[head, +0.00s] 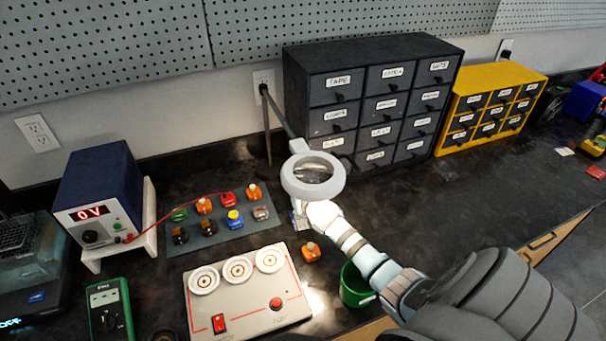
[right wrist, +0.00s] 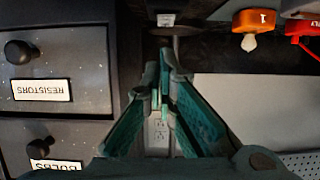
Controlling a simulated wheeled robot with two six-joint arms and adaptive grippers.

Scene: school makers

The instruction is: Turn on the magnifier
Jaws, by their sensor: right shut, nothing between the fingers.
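The magnifier (head: 287,186) has a pale grey ring head around a round lens, on a dark jointed arm with a thin upright post in front of the drawer cabinet. I cannot tell if its ring is lit, and I see no switch clearly. My right gripper (head: 298,222) is just below the ring in the head view, partly hidden by the ring and my own wrist. I cannot tell if they touch. In the right wrist view its green fingers (right wrist: 165,85) are shut with nothing between them. My left gripper is out of view.
The dark drawer cabinet (head: 335,90) stands behind the magnifier; its labelled drawers are close in the right wrist view. A yellow cabinet (head: 490,75) is farther right. A power supply (head: 100,185), a control box (head: 245,311) and a green cup (head: 354,290) surround the arm. The bench right of the magnifier is clear.

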